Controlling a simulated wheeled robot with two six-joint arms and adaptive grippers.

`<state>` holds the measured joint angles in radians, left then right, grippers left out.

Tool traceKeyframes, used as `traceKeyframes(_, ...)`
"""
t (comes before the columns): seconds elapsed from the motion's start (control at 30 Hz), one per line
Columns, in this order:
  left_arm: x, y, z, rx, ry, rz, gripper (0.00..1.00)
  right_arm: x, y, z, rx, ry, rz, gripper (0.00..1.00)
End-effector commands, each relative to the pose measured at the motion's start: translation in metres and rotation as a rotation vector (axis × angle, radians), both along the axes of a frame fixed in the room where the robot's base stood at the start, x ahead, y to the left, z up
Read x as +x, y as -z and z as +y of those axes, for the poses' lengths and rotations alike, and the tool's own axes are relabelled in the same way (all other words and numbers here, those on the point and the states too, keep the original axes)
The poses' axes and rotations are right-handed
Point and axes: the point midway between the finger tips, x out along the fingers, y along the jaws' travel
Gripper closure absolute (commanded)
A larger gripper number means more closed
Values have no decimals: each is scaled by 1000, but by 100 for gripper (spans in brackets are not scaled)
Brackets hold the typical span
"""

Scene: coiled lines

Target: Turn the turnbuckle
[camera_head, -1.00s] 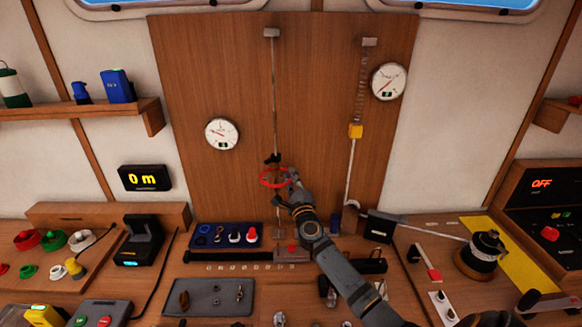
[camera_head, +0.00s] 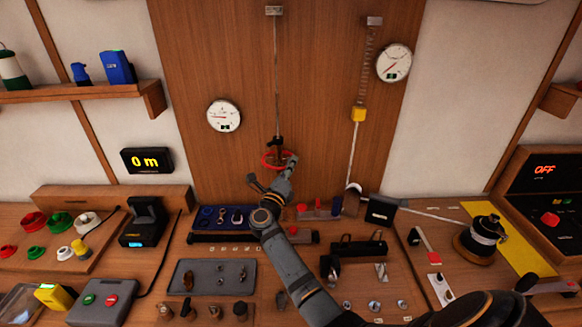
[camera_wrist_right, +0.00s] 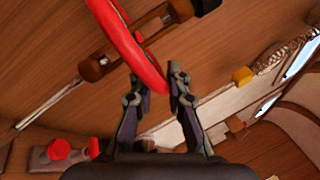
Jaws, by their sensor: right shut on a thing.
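The turnbuckle (camera_head: 277,143) sits upright on a thin taut line running down the wooden board. A red hand ring (camera_head: 266,159) circles it. In the right wrist view the ring (camera_wrist_right: 128,42) crosses the picture at the top, with the turnbuckle's brown end (camera_wrist_right: 95,67) inside it. My right gripper (camera_head: 291,163) is at the ring's right side, shut on its rim. In the right wrist view the two fingers (camera_wrist_right: 157,85) stand on either side of the rim. My left gripper is not in view.
A round gauge (camera_head: 224,116) is left of the line. A second gauge (camera_head: 394,63) and a spring line with a yellow block (camera_head: 358,113) are to the right. Below, the bench holds a blue tray (camera_head: 206,217), a grey tray (camera_head: 212,264) and a winch drum (camera_head: 484,234).

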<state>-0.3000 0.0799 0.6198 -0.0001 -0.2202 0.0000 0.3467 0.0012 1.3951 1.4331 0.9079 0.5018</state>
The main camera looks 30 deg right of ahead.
Motion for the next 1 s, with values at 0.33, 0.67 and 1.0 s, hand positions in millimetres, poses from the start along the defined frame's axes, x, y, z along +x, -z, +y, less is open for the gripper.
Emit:
traceKeyframes(0.33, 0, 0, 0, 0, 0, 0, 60, 0, -1, 0, -2, 7, -1, 100)
traceKeyframes(0.67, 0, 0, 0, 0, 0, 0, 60, 0, -1, 0, 0, 6, -1, 62)
traceKeyframes(1.0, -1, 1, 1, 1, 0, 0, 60, -8, 4, 12, 2, 4, 2, 62)
